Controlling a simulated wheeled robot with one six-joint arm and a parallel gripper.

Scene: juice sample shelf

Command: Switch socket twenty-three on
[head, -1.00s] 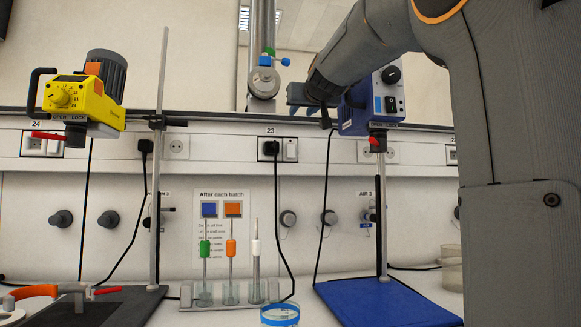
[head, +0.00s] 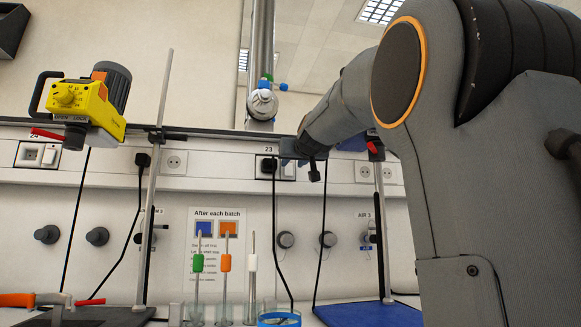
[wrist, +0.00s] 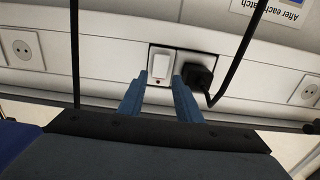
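Socket 23 is on the wall rail, under its "23" label (head: 268,149). A black plug (head: 268,166) sits in it, and its white switch (head: 288,171) is just to the right, partly behind my gripper (head: 300,158). In the wrist view, which is turned over, the white rocker switch (wrist: 161,66) lies just beyond and between the two blue fingertips of my gripper (wrist: 159,80), with the black plug (wrist: 197,75) right of it. The fingers are apart with nothing between them. I cannot tell whether they touch the panel, or which way the rocker is tipped.
A yellow stirrer (head: 85,100) hangs on a stand at left, near socket 24 (head: 38,155). Below are a rack of tubes with coloured handles (head: 225,264), a blue-banded beaker (head: 280,319) and a blue stand base (head: 365,314). Black cables hang along the wall.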

